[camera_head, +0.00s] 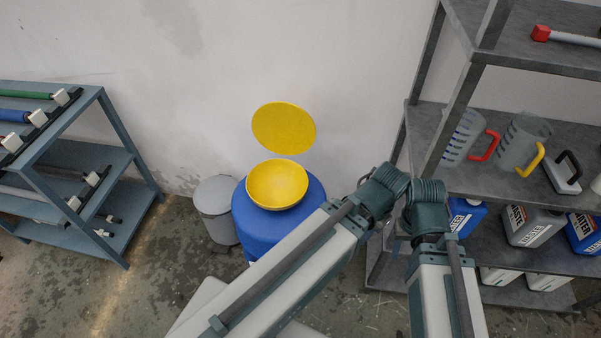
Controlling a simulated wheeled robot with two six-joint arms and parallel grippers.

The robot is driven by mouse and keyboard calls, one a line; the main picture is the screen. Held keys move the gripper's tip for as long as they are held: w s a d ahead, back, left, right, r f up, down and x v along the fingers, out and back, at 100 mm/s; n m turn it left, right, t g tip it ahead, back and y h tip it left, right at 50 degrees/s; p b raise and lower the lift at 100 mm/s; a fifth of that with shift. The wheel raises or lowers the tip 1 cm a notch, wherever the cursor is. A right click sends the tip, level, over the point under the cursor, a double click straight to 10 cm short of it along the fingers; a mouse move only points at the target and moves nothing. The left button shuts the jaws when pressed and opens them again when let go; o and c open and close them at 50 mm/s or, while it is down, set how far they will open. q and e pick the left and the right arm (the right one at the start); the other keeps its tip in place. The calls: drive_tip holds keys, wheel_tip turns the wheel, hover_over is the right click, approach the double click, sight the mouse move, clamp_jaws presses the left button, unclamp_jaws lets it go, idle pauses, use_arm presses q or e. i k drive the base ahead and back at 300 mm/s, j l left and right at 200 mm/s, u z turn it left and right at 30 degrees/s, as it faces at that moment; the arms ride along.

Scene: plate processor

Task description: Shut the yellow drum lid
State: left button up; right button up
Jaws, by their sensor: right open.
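The yellow lid (284,128) stands raised and tilted back behind the yellow bowl-shaped funnel (277,186), so it is open. The funnel sits on top of the blue drum (245,217) near the wall. Any hinge between lid and funnel cannot be made out. One of my arms rises from the bottom right, bends to the right of the drum and runs back down to the lower left. It hides part of the drum's lower right side. Nothing of mine touches the lid. I can make out no gripper fingers in this view.
A grey bin (215,200) stands left of the drum. A blue-grey rack (95,165) with rods is at the left. A grey shelf (500,178) with jugs and canisters is close on the right. The wall space around the lid is clear.

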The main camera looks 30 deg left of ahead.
sight(283, 128)
drive_tip(key=k+j+u, duration=0.1)
drive_tip(key=u, duration=0.9)
drive_tip(key=i+j, duration=0.15)
drive_tip(key=j, duration=0.2)
drive_tip(key=i+j, duration=0.2)
drive_tip(key=j+z, duration=0.05)
drive_tip(key=j, duration=0.05)
